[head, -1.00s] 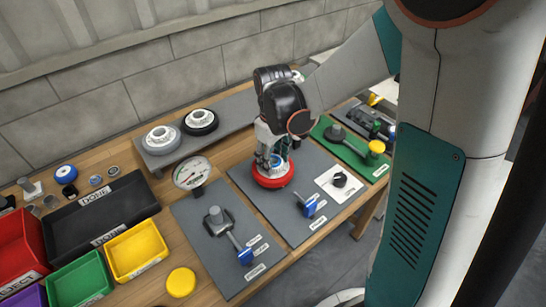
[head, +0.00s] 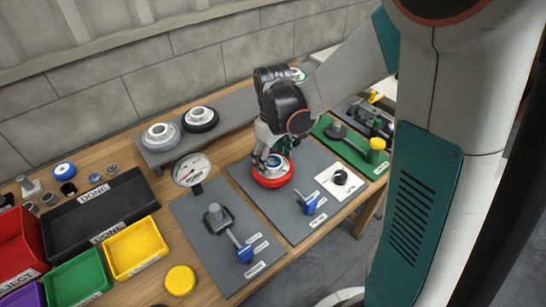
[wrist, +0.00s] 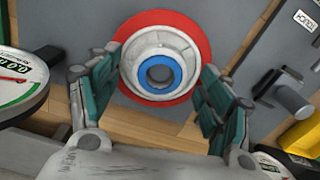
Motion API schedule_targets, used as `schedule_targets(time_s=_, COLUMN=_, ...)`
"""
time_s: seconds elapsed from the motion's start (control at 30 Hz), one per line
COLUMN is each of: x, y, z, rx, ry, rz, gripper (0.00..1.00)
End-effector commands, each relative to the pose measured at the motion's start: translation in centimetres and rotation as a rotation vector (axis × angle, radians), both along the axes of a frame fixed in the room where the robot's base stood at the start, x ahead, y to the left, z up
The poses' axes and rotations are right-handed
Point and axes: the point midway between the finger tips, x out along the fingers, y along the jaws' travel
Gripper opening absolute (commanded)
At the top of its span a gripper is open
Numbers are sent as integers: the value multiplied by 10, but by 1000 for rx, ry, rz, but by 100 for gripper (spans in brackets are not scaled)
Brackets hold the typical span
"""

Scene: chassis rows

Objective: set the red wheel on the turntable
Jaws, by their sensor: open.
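The red wheel (head: 272,181) lies flat over the middle grey board in the head view, with a pale stepped hub and a blue ring at its centre. It also shows in the wrist view (wrist: 196,38), nearly face on. My gripper (head: 266,153) is open just above and behind the wheel. In the wrist view its two fingers stand apart on either side of the hub, with nothing held between them. I cannot make out a separate turntable; whatever is directly beneath the wheel is hidden.
A grey wheel (head: 161,138) and a black wheel (head: 200,120) sit on the rear shelf. A round dial (head: 189,170) stands left of the red wheel. Blue-handled clamps (head: 309,204) are on the boards. Coloured bins and a black tray (head: 70,227) fill the left.

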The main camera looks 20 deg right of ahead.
Motion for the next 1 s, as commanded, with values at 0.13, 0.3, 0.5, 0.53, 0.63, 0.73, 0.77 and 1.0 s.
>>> schedule_targets(time_s=0.13, x=0, y=0, z=5, rx=0, ry=0, rz=0, gripper=72)
schedule_targets(time_s=0.3, x=0, y=0, z=27, rx=0, ry=0, rz=0, gripper=72)
schedule_targets(time_s=0.5, x=0, y=0, z=67, rx=0, ry=0, rz=0, gripper=72)
schedule_targets(time_s=0.53, x=0, y=0, z=73, rx=0, ry=0, rz=0, gripper=72)
schedule_targets(time_s=0.63, x=0, y=0, z=90, rx=0, ry=0, rz=0, gripper=72)
schedule_targets(time_s=0.73, x=0, y=0, z=104, rx=0, ry=0, rz=0, gripper=72)
schedule_targets(time_s=0.77, x=0, y=0, z=107, rx=0, ry=0, rz=0, gripper=72)
schedule_targets(time_s=1.0, x=0, y=0, z=120, rx=0, ry=0, rz=0, gripper=72)
